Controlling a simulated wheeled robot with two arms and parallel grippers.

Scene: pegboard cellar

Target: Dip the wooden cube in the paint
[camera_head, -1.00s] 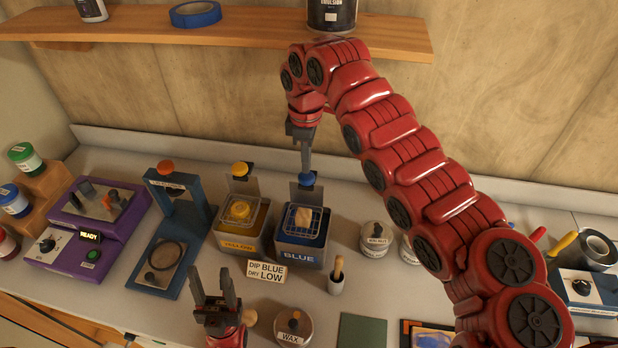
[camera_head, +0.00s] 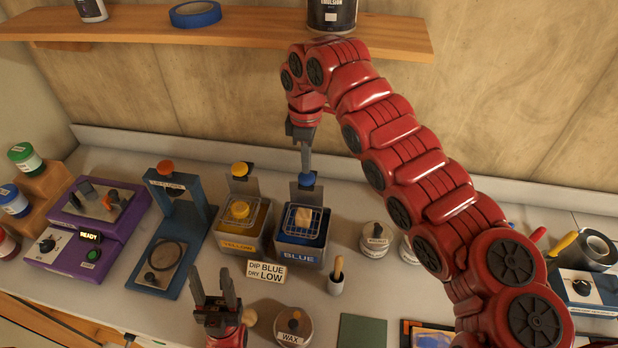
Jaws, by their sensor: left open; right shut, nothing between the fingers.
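How deep the cube sits relative to the paint is hard to tell. A blue knob (camera_head: 306,179) tops the plate behind this basket. My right gripper (camera_head: 306,170) is shut, empty, pointing down with its tips at or just above the knob; contact is unclear. My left gripper (camera_head: 216,284) is open and empty, fingers up, in front of the tanks. A sign (camera_head: 266,272) reads DIP BLUE DRY LOW.
The yellow tank (camera_head: 240,242) with its yellow knob (camera_head: 240,169) stands left of the blue one. Further left are a blue press-like stand (camera_head: 162,250) and a purple box (camera_head: 75,258) reading READY. A wax tin (camera_head: 293,325) and brush cup (camera_head: 337,280) stand in front.

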